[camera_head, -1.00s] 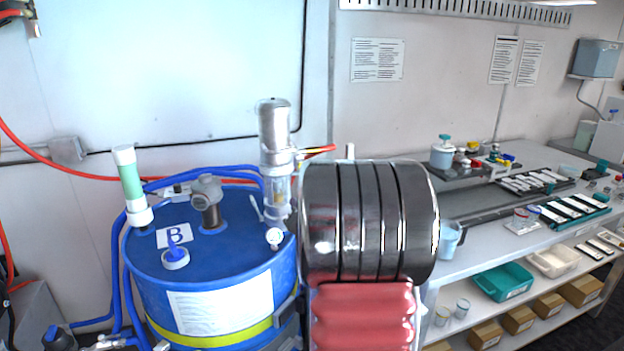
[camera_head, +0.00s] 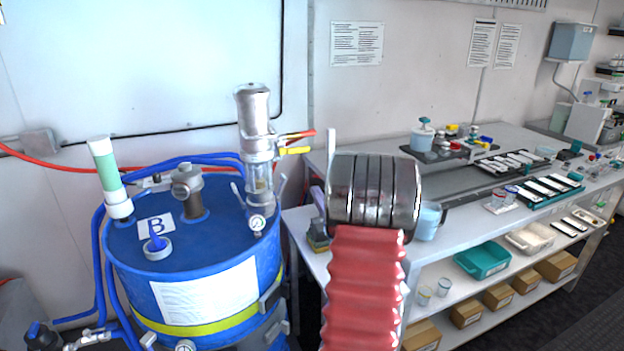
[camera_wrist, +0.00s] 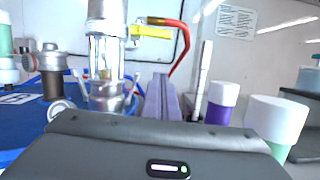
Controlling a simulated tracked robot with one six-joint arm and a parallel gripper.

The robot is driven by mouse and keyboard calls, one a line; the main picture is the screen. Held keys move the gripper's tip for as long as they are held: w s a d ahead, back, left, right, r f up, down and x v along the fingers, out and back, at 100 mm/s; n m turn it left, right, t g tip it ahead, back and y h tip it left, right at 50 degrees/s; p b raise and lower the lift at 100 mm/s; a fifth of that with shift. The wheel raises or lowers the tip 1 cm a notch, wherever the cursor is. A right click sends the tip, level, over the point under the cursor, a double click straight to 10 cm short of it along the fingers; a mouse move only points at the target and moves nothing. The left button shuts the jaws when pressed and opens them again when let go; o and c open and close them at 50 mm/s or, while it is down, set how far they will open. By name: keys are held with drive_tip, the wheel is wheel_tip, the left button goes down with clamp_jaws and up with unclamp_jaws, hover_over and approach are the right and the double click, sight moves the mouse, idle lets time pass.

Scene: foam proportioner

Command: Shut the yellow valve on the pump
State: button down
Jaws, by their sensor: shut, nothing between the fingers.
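The pump (camera_head: 256,140) is a silver and clear cylinder on top of the blue drum marked B (camera_head: 205,250). The yellow valve lever (camera_head: 295,151) sticks out to the right from the pump, roughly level; it also shows in the wrist view (camera_wrist: 152,32). A red part (camera_head: 300,134) sits just above it, and in the wrist view it bends down to the right. My gripper (camera_wrist: 160,78) shows as shut, empty grey-purple fingers in the wrist view, below and slightly right of the yellow lever and apart from it in the picture. In the head view my wrist mostly hides the fingers.
A white-and-green tube (camera_head: 109,178) and a grey fitting (camera_head: 189,190) stand on the drum. Blue hoses run around it. A bench (camera_head: 480,215) with trays is at right. A purple bottle with a white cap (camera_wrist: 220,102) is right of my fingers in the wrist view.

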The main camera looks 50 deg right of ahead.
drive_tip(key=w+d+r, duration=0.5)
drive_tip(key=w+r, duration=0.1)
drive_tip(key=w, duration=0.1)
drive_tip(key=shift+w+r, duration=0.2)
drive_tip(key=shift+w, duration=0.15)
idle(0.5)
drive_tip(key=shift+d+r, duration=0.1)
drive_tip(key=shift+r, duration=0.75)
drive_tip(key=s+a+f, duration=0.5)
drive_tip(key=s+f, duration=0.2)
drive_tip(key=s, duration=0.1)
drive_tip(key=shift+s+f, duration=0.25)
